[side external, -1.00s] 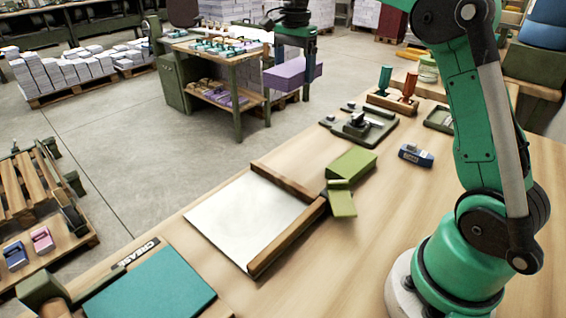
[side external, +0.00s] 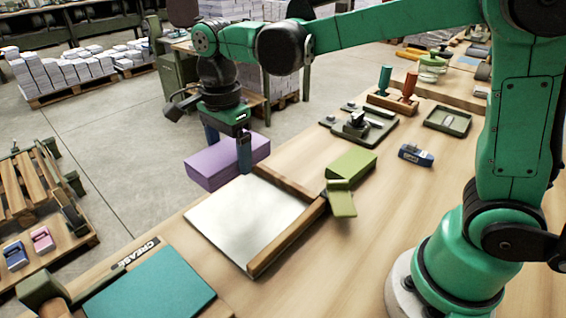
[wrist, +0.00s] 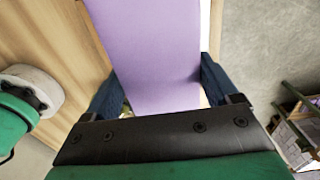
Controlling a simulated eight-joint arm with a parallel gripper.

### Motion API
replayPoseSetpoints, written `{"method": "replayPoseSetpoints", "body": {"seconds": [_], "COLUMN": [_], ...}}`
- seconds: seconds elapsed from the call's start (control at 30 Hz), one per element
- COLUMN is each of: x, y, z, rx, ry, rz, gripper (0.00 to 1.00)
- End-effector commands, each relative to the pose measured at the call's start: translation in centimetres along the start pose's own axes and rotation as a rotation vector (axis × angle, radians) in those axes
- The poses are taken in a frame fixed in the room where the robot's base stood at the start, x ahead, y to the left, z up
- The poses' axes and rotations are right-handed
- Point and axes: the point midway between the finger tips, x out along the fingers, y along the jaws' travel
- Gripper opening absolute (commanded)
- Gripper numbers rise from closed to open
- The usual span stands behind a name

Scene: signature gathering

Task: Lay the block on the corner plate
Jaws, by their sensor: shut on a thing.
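The block (side external: 208,170) is a long purple slab. My gripper (side external: 228,150) is shut on it, with one dark blue finger on each side. The block also fills the top middle of the wrist view (wrist: 150,50), between the fingers. The corner plate (side external: 235,222) is a pale flat sheet with wooden fences (side external: 285,237) along its far-right and near-right sides. The block hangs in the air by the plate's far-left end; its exact height is hard to tell. The plate is mostly hidden behind the block in the wrist view.
An olive block with a smaller olive piece (side external: 341,198) stands by the fence corner. A blue stapler-like item (side external: 416,155) lies to its right. A teal mat (side external: 150,285) lies at the near left. The plate's surface is bare. Open floor lies beyond the table edge.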

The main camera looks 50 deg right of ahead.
Motion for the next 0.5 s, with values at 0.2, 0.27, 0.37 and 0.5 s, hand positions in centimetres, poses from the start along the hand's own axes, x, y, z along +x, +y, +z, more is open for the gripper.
{"method": "replayPoseSetpoints", "body": {"seconds": [0.2, 0.27, 0.37, 0.5], "x": [5.5, 6.7, 8.0, 9.1], "y": [-0.1, 0.0, -0.1, 0.0], "z": [0.0, 0.0, 0.0, 0.0], "rx": [0.000, 0.000, 0.000, 0.000], "ry": [0.000, 0.000, 0.000, 0.000], "rz": [0.000, 0.000, 0.000, 0.000], "gripper": [0.22, 0.22, 0.22, 0.22]}}
